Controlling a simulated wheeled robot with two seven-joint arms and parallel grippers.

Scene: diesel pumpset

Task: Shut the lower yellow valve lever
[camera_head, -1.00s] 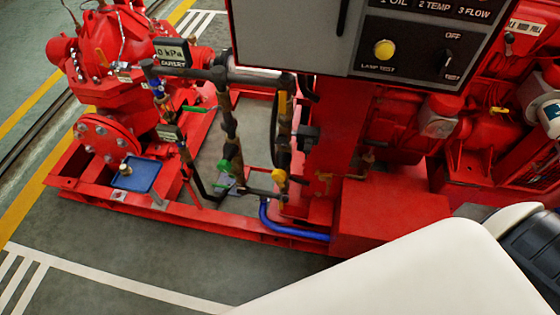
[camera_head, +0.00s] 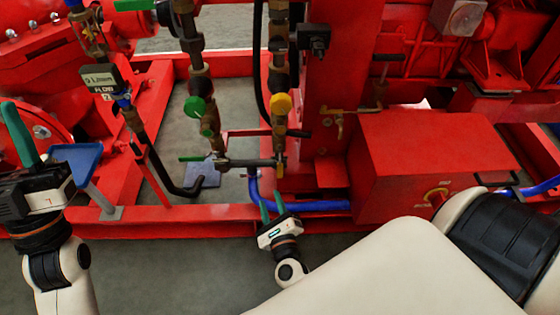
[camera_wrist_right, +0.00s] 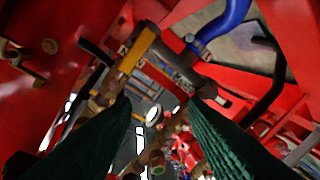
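In the right wrist view a long yellow lever (camera_wrist_right: 137,50) lies slanted across the pipework, beyond and between my fingertips. My right gripper (camera_head: 272,203) is just below the lower lever in the head view, green fingers pointing up at it. The fingers stand apart and empty in the wrist view (camera_wrist_right: 158,102), clear of the lever. My left gripper (camera_head: 18,120) is at the far left; its fingers overlap, so its opening is unclear.
A round yellow handle (camera_head: 281,104) sits higher on the same pipe, with green handles (camera_head: 194,107) to its left. A blue hose (camera_head: 310,206) runs by my right gripper. A red box (camera_head: 430,160) stands to the right. Grey floor lies in front of the red frame.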

